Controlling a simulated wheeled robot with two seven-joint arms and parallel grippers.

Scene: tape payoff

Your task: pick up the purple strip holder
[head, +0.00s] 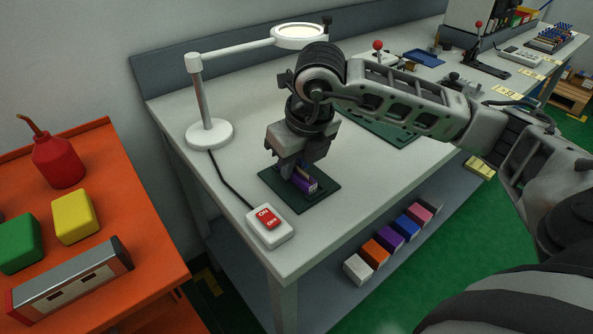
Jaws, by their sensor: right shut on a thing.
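The purple strip holder (305,184) is a small purple block with a tan part beside it, low over the dark green mat (318,200) on the white workbench. My right gripper (292,174) points down over the mat and is shut on the purple strip holder. The gripper hides much of the holder, and I cannot tell whether the holder still touches the mat. My left gripper is not in view.
A white switch box (270,226) with a red button sits at the bench's near corner. A magnifier lamp (208,132) stands behind. Several coloured boxes (390,238) line the lower shelf. An orange cart (150,245) stands at left.

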